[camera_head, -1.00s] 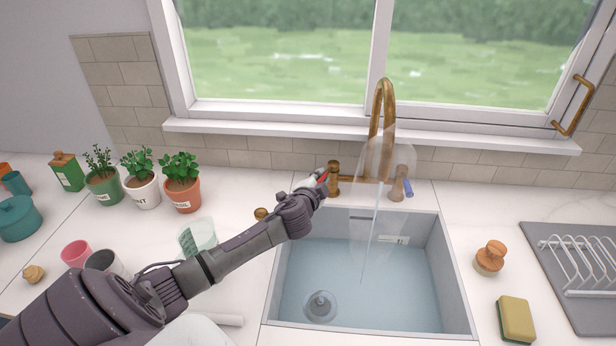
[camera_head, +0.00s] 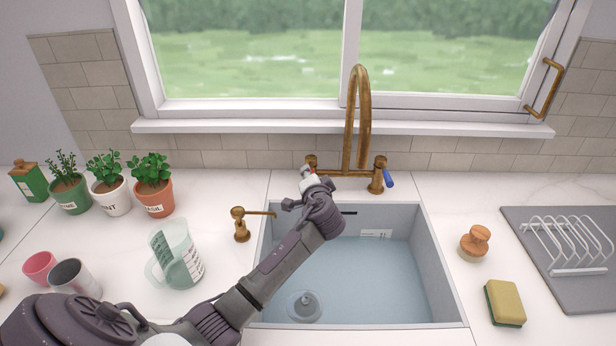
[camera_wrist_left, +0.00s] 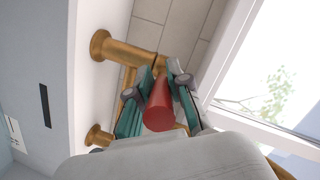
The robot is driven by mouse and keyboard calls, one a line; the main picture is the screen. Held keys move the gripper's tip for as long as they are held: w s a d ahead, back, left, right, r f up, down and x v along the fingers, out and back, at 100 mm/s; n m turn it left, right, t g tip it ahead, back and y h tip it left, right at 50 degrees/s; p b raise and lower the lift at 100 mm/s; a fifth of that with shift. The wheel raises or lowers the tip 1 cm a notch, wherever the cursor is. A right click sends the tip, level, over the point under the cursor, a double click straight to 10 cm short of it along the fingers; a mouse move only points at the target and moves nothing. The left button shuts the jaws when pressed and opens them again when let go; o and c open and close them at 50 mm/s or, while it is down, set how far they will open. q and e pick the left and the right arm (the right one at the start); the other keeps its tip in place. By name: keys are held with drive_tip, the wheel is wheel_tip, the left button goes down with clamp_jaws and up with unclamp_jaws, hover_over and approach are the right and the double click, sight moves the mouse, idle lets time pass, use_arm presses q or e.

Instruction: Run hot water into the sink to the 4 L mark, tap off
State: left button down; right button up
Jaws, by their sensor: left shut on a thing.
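The brass tap (camera_head: 362,115) arches over the grey sink (camera_head: 437,270); no stream shows from its spout. Bluish water (camera_head: 370,285) covers the sink bottom, with the round plug (camera_head: 305,306) seen at its front left. A small white mark label (camera_head: 376,234) is on the back wall, too small to read. My left gripper (camera_head: 311,182) is at the tap's left valve. In the left wrist view, its fingers are closed around the red hot handle (camera_wrist_left: 158,108). The blue cold handle (camera_head: 389,179) is on the right, untouched. My right gripper is out of view.
A brass dispenser (camera_head: 240,225) and a measuring jug (camera_head: 178,255) stand left of the sink. Potted herbs (camera_head: 152,185) and cups (camera_head: 73,277) are farther left. A brush (camera_head: 474,242), a sponge (camera_head: 505,303) and a dish rack (camera_head: 568,245) are on the right.

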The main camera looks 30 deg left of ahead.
use_arm(q)
drive_tip(key=c, duration=1.1)
unclamp_jaws()
drive_tip(key=v, duration=1.2)
drive_tip(key=shift+d, duration=0.1)
